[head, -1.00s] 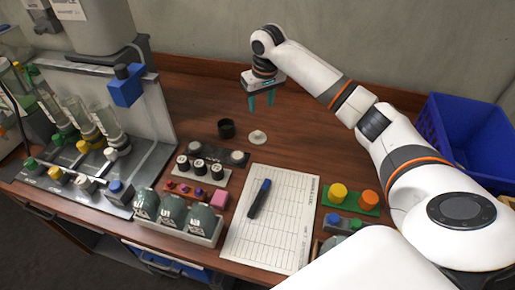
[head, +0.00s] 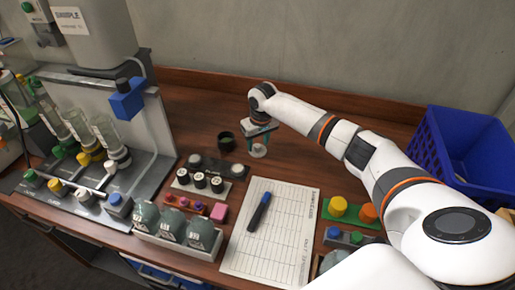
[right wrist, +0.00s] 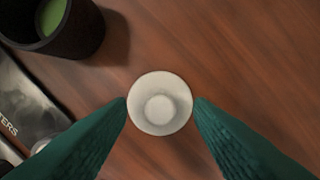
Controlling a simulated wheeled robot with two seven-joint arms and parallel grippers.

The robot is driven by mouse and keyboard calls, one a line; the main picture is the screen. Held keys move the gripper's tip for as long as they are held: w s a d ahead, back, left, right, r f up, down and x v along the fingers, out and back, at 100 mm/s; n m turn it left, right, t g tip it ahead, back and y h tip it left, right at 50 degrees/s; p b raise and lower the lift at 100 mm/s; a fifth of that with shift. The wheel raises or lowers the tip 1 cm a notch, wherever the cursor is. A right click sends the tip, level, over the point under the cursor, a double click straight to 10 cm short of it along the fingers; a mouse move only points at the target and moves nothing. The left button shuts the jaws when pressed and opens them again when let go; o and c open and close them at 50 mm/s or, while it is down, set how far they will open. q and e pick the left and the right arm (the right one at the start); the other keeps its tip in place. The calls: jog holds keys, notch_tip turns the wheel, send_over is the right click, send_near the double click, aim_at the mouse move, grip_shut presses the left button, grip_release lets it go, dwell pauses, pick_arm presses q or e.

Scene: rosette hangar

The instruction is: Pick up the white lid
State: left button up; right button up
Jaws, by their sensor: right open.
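The white lid (right wrist: 160,103) is a small round disc with a raised knob, lying on the wooden bench. In the head view the lid (head: 258,151) is partly covered by my right gripper (head: 259,143). In the right wrist view my right gripper (right wrist: 161,106) is open, with one teal fingertip on each side of the lid, close to its rim. I cannot tell whether the fingers touch it. My left gripper does not show.
A dark cup (right wrist: 55,25) with green inside stands close to the lid; it also shows in the head view (head: 226,141). A holder with black-and-white jars (head: 200,181), a paper sheet (head: 270,235) with a marker, and a blue crate (head: 455,150) are nearby. Bare wood lies right of the lid.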

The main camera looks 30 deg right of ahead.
jog(key=shift+w+f, duration=0.1)
jog(key=shift+f, duration=0.45)
grip_shut()
